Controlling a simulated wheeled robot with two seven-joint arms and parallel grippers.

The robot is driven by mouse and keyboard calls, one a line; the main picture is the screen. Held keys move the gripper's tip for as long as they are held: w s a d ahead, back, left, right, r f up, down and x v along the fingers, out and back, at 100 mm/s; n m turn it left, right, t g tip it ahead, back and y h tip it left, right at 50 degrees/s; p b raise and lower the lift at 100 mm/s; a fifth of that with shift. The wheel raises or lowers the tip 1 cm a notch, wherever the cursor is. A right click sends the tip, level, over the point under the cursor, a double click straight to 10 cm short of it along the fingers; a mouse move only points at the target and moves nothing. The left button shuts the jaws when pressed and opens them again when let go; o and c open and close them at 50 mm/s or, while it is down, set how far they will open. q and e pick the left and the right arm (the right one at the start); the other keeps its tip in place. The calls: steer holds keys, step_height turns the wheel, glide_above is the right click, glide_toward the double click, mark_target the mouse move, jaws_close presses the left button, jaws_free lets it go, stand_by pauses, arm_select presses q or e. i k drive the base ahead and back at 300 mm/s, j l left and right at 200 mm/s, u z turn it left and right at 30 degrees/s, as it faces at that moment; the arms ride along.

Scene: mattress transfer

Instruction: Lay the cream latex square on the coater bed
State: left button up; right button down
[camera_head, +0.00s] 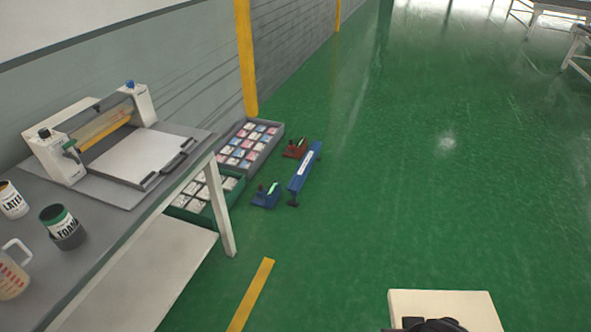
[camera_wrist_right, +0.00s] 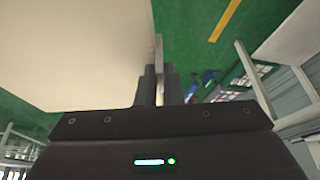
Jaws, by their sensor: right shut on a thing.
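The cream latex square (camera_head: 450,305) shows at the bottom right of the head view, with part of my right gripper (camera_head: 433,325) at its lower edge. In the right wrist view the square (camera_wrist_right: 70,50) fills the upper left, and my right gripper (camera_wrist_right: 158,75) is shut on its edge. The coater (camera_head: 100,130) stands on the grey table at the left, with a yellowish roller between two white end posts. Its flat light bed (camera_head: 135,155) lies in front of the roller and looks bare. My right gripper and the square are well right of the table. My left gripper is out of view.
On the table (camera_head: 120,215) stand a latex can (camera_head: 12,200), a foam can (camera_head: 62,225) and a measuring jug (camera_head: 12,272). Green floor between table and square is clear.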

mark_target(142, 153)
steer(key=i, duration=2)
steer(key=i+u, duration=0.4)
steer(key=i+l+u, duration=0.15)
steer(key=u, duration=0.25)
steer(key=i+l+u, duration=0.25)
steer(key=u, duration=0.15)
steer(key=i+u, duration=0.1)
steer(key=u, duration=1.15)
